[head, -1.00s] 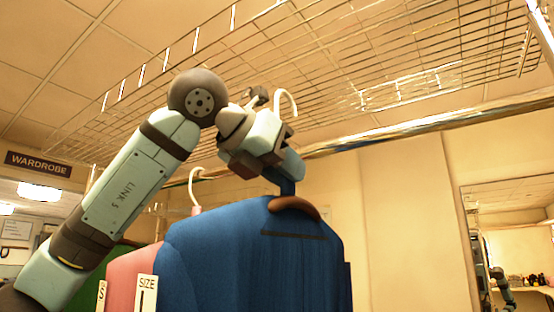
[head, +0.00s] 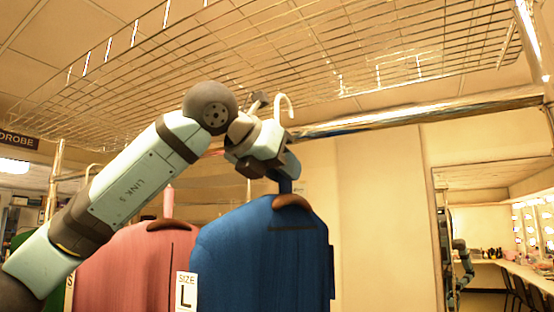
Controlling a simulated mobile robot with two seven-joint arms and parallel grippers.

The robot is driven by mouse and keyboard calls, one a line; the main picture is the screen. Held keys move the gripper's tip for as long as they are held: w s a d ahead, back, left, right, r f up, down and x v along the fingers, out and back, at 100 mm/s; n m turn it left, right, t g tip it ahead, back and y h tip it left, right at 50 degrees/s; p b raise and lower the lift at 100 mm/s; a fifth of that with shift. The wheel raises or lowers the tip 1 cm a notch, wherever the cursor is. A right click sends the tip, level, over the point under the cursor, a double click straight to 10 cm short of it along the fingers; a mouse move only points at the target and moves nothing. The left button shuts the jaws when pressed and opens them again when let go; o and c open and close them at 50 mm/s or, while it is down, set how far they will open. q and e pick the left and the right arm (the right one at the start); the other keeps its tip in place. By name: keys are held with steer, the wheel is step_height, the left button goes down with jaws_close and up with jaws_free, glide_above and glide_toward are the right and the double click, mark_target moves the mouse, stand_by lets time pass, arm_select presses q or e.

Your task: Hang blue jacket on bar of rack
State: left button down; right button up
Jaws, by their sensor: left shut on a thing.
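The blue jacket (head: 262,258) hangs upright on a brown hanger (head: 291,202) with a white hook (head: 285,103). My left gripper (head: 284,170) is shut on the hanger's stem, just above the jacket's shoulders. The hook stands above the gripper. The shiny metal bar (head: 420,114) of the rack runs from the upper right to behind my gripper. In the picture the hook's top is higher than the bar's near stretch; I cannot tell whether they touch. My right gripper is not in view.
A pink jacket (head: 130,262) hangs at left, with a white size L divider (head: 186,291) between it and the blue one. A wire shelf (head: 300,50) spans above the bar. The bar's right stretch is empty. A mirror (head: 480,215) is at right.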

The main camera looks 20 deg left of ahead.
arm_select(q)
steer(key=shift+w+d+r+p, duration=0.1)
steer(key=shift+w+d+p, duration=0.15)
steer(key=shift+w+p, duration=0.7)
steer(key=shift+w+d+r+p, duration=0.15)
steer(key=shift+w+p, duration=0.4)
steer(key=shift+w, duration=0.75)
steer(key=shift+w+d+f+b, duration=0.1)
steer(key=shift+f+b, duration=0.7)
steer(key=shift+f, duration=0.1)
steer(key=shift+f+b, duration=1.05)
steer(key=shift+b, duration=0.1)
steer(key=c, duration=0.9)
jaws_free()
steer(key=o, duration=0.6)
steer(key=shift+f, duration=0.1)
